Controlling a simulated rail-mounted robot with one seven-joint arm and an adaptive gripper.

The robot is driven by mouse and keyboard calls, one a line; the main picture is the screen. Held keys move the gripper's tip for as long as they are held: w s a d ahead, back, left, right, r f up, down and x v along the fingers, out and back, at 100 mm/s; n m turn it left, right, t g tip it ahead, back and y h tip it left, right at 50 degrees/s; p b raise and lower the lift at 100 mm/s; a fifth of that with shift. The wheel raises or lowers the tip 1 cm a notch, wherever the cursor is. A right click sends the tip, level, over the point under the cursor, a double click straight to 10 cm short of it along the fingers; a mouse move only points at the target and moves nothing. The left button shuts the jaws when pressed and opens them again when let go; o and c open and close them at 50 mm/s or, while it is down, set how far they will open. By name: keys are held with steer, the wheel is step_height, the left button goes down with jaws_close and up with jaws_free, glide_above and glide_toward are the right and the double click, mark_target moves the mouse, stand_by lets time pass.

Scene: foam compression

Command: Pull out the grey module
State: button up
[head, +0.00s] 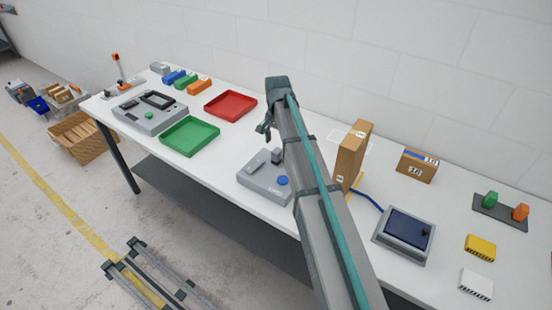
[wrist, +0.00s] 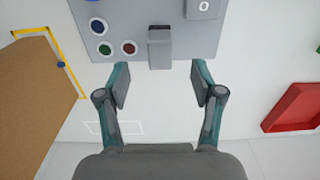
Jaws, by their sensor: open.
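My gripper (head: 266,128) is open and empty above the table, near the grey control box (head: 262,188). In the wrist view, its two fingers (wrist: 160,82) are spread, and a grey block (wrist: 160,47) on the edge of the box (wrist: 125,40) lies between and just ahead of the fingertips. No contact shows. Another grey block with a white ring mark (wrist: 203,8) is at the top edge. Blue, green and red buttons sit left of the first block. A separate grey block (head: 159,68) stands at the far left of the table. I cannot tell which is the module.
A tall cardboard box (head: 352,152) stands close right of my arm and also shows in the wrist view (wrist: 38,108). Green (head: 189,136) and red (head: 230,105) trays lie to the left. A screen unit (head: 404,235) with a blue cable is at the right.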

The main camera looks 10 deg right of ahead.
mark_target(277, 150)
steer(key=shift+f+b, duration=0.95)
steer(key=shift+f, duration=2.05)
steer(key=shift+p, duration=0.35)
jaws_close()
steer(key=shift+r, duration=0.2)
steer(key=shift+r+p, duration=1.95)
steer(key=shift+r, duration=0.9)
